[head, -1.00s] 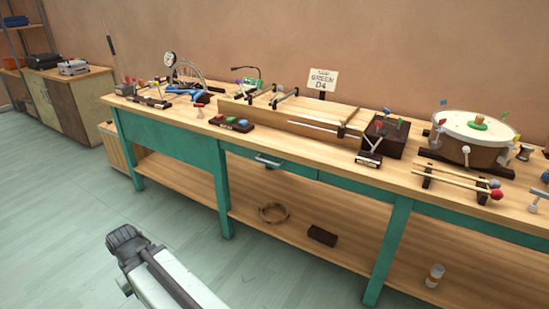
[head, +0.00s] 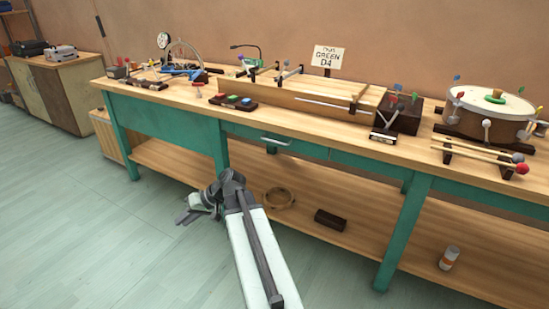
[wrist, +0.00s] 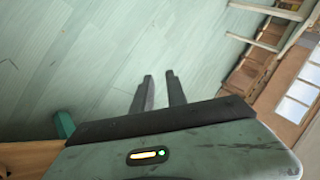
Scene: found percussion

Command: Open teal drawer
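The teal drawer (head: 300,148) sits under the wooden bench top, with its front looking flush with the teal frame. Its silver bar handle (head: 276,141) is near the middle of the front, with nothing on it. My gripper (head: 184,214) is in front of the bench, lower and to the left of the handle, apart from it. In the wrist view my gripper (wrist: 158,76) has two dark fingers with an empty gap between them, over the floor. The drawer handle does not show in the wrist view.
A teal leg (head: 219,150) stands left of the drawer. The lower shelf (head: 340,195) holds a wooden ring (head: 278,198), a dark block (head: 330,220) and a white-orange can (head: 449,258). The bench top carries a drum (head: 488,120) and other instruments. The floor (head: 90,230) at left is clear.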

